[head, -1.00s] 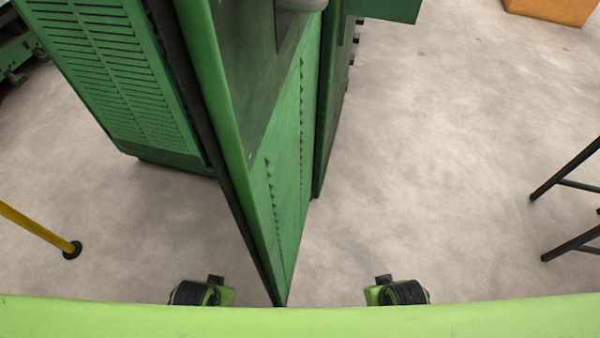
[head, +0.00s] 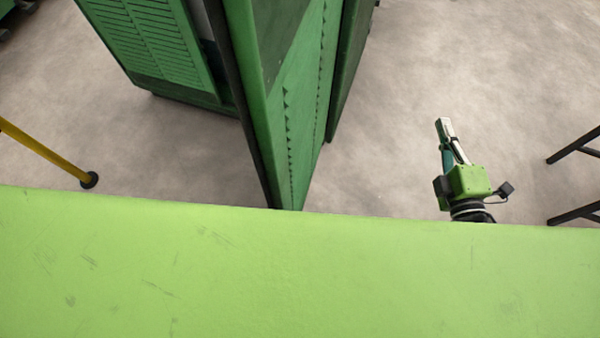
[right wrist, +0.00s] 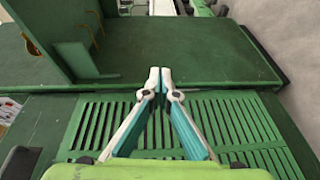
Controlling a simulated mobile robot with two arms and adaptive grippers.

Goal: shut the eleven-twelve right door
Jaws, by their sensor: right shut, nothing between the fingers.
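A green door panel (head: 290,110) of the spinning frame stands swung out toward me in the head view. Its near edge ends low at the middle, just above my own light-green body. My right gripper (head: 443,128) is to the right of this panel, apart from it over bare floor, shut and empty. In the right wrist view the closed fingertips (right wrist: 160,75) lie in front of a slatted green panel (right wrist: 235,125) and a plain dark green surface (right wrist: 215,50). I cannot tell whether they touch. The left gripper is not in view.
A slatted green panel (head: 150,45) of the machine stands left of the door. A yellow post (head: 45,150) is at the left, and dark legs of a stand (head: 575,145) are at the right.

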